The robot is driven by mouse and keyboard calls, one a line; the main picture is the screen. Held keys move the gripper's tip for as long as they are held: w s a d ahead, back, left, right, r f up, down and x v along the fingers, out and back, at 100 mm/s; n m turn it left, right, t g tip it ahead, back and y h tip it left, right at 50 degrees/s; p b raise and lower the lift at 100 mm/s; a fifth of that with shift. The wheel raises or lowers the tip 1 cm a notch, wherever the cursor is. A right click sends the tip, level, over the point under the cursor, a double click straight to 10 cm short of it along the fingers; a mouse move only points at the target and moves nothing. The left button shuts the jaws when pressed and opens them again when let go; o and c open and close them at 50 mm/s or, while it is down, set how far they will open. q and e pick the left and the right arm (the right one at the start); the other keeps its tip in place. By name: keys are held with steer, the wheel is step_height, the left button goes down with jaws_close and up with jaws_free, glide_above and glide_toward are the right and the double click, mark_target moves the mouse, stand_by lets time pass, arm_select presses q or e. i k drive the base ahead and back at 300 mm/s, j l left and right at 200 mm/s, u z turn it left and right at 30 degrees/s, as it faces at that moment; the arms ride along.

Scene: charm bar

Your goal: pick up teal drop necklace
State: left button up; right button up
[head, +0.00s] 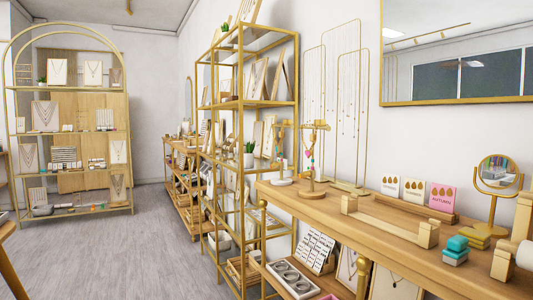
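A second gold stand (280,130) with a white base is just behind and left, with small hanging pieces. I cannot tell for sure which strand is the teal drop necklace; the pieces are too small. Neither of my grippers shows in the head view.
The wooden counter (358,212) carries a wooden rack (390,222), earring cards (442,197), teal boxes (456,248) and a round mirror (497,173). Tall gold frames (361,100) with chains stand behind. Gold shelving (247,104) stands left. The grey floor (130,250) is open.

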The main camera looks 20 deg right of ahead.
mark_target(285, 122)
steer(key=i+j+z, duration=0.1)
steer(key=i+z, duration=0.3)
steer(key=i+j+z, duration=0.2)
steer(key=i+z, duration=0.15)
steer(key=i+j+z, duration=0.4)
steer(key=l, duration=0.1)
